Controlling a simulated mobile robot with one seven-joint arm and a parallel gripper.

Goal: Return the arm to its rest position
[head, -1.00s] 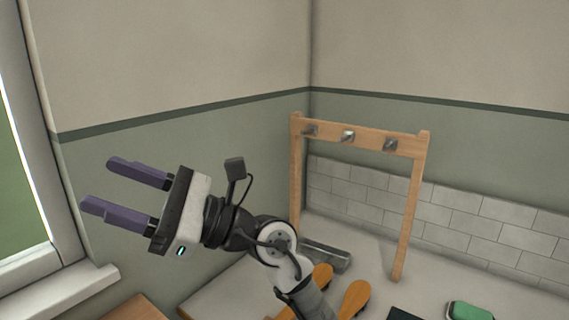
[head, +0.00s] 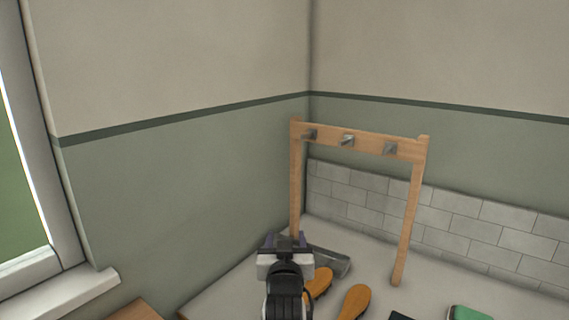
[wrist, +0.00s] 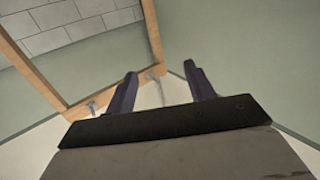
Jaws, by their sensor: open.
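My gripper (head: 285,240) is low in the middle of the head view, seen from behind and pointing away from me toward the room corner. In the wrist view its two purple fingers (wrist: 160,85) stand apart with nothing between them, so it is open and empty. In the head view my wrist hides part of the counter, the grey metal piece and one orange wooden piece. The wooden rack (head: 372,143) with hooks stands beyond it, to the right. The rack also shows in the wrist view (wrist: 25,62), apart from the fingers as far as I can tell.
Two orange wooden pieces (head: 355,301) and a grey metal piece (head: 331,262) lie on the counter (head: 378,262). A green block (head: 470,313) lies at the lower right. A window (head: 20,200) with a sill (head: 60,297) is on the left. The space above the counter's left side is clear.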

